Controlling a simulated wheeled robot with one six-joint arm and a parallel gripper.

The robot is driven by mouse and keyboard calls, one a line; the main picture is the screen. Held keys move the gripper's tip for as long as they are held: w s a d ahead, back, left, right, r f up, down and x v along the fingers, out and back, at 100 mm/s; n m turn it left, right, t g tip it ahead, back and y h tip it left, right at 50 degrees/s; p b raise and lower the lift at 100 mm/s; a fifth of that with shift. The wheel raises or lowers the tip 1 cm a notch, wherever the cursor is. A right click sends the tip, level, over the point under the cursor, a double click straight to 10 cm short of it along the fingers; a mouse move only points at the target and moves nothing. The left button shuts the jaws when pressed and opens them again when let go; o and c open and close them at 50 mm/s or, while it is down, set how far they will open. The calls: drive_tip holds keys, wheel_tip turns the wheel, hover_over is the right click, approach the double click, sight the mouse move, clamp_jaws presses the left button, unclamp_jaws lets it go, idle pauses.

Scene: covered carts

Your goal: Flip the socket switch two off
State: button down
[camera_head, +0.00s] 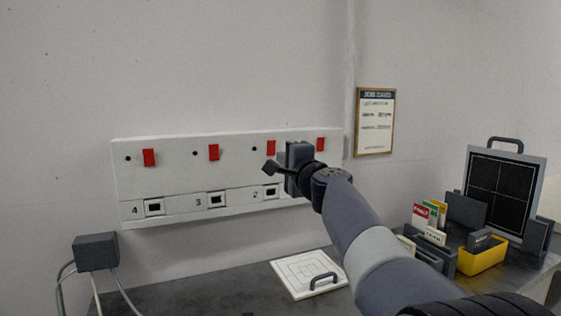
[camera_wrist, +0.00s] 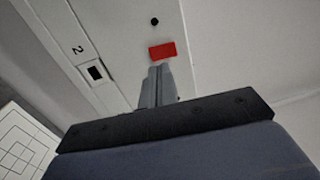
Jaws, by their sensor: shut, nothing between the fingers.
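A white wall panel (camera_head: 180,180) carries a row of red switches above numbered sockets. The red switch two (camera_head: 271,147) is above the socket labelled 2 (camera_head: 271,191). My gripper (camera_head: 267,168) is shut and empty, just below switch two. In the wrist view, the shut fingertips (camera_wrist: 158,68) point at the red switch (camera_wrist: 162,51), very close to its near edge; I cannot tell whether they touch it. The label 2 and its socket (camera_wrist: 95,72) lie to the left there. A black dot (camera_wrist: 154,21) sits beyond the switch.
Red switches four (camera_head: 149,157) and three (camera_head: 213,152) are to the left; another red switch (camera_head: 320,144) is right of my wrist. Below are a dark worktop (camera_head: 235,290), a white board with a handle (camera_head: 300,275) and a yellow bin (camera_head: 484,260). A grey box (camera_head: 96,251) has cables.

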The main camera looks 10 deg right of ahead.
drive_tip(key=b+v, duration=0.1)
drive_tip(key=v, duration=0.7)
drive_tip(key=shift+s+f+b, duration=0.2)
drive_tip(key=shift+f+b, duration=0.1)
drive_tip(key=shift+f, duration=0.05)
drive_tip(key=r+p+x, duration=0.1)
drive_tip(key=p+x, duration=0.4)
drive_tip(key=x, duration=0.4)
drive_tip(key=shift+w, duration=0.15)
drive_tip(key=p, duration=0.2)
drive_tip(key=g+p, duration=0.1)
drive_tip(key=p, duration=0.1)
drive_tip(key=shift+w+r, duration=0.15)
drive_tip(key=shift+r, duration=0.2)
